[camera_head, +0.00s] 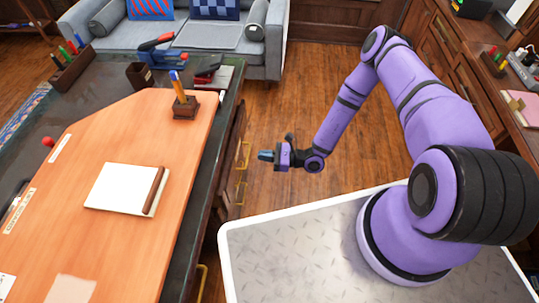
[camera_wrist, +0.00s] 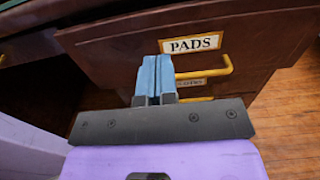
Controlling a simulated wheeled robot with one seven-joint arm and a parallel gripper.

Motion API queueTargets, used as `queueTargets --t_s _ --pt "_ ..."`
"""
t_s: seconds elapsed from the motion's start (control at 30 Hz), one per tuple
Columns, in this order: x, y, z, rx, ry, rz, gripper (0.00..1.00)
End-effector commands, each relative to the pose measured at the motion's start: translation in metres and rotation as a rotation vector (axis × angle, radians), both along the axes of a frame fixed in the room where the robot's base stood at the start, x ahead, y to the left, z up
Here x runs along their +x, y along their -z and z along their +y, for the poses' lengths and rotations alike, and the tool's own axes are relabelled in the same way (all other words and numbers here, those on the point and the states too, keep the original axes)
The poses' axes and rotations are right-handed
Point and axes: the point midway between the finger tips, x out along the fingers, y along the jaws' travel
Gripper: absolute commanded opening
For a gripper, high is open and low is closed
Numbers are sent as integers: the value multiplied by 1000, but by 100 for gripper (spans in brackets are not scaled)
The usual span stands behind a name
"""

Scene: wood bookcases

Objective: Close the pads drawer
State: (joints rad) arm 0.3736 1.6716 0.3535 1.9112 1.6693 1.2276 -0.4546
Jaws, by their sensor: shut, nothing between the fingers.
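The pads drawer (camera_wrist: 120,48) has a dark red-brown wood front with a white "PADS" label (camera_wrist: 193,44) and a brass handle (camera_wrist: 210,72). In the wrist view its front seems to stand out from the desk frame at the left; how far I cannot tell. My gripper (camera_wrist: 157,62) has its blue fingers together and empty, in front of the drawer front, left of the handle. Whether the tips touch the wood I cannot tell. In the head view my gripper (camera_head: 265,155) is just right of the desk's side, near a brass handle (camera_head: 244,155).
The desk (camera_head: 120,130) carries a notepad (camera_head: 115,188) and a pen holder (camera_head: 186,107). Wood floor (camera_head: 265,110) is clear between the desk and the right-hand cabinet (camera_head: 450,50). A grey sofa (camera_head: 210,40) stands behind.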

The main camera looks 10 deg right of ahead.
Motion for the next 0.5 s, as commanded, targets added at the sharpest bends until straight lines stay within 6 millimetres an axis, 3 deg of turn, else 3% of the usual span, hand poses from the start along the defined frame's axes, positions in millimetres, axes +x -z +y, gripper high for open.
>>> queueTargets --t_s 0.3,0.5 --pt "20 0 55 1 -2 -1 0" --pt "27 0 77 0 -2 0 0"
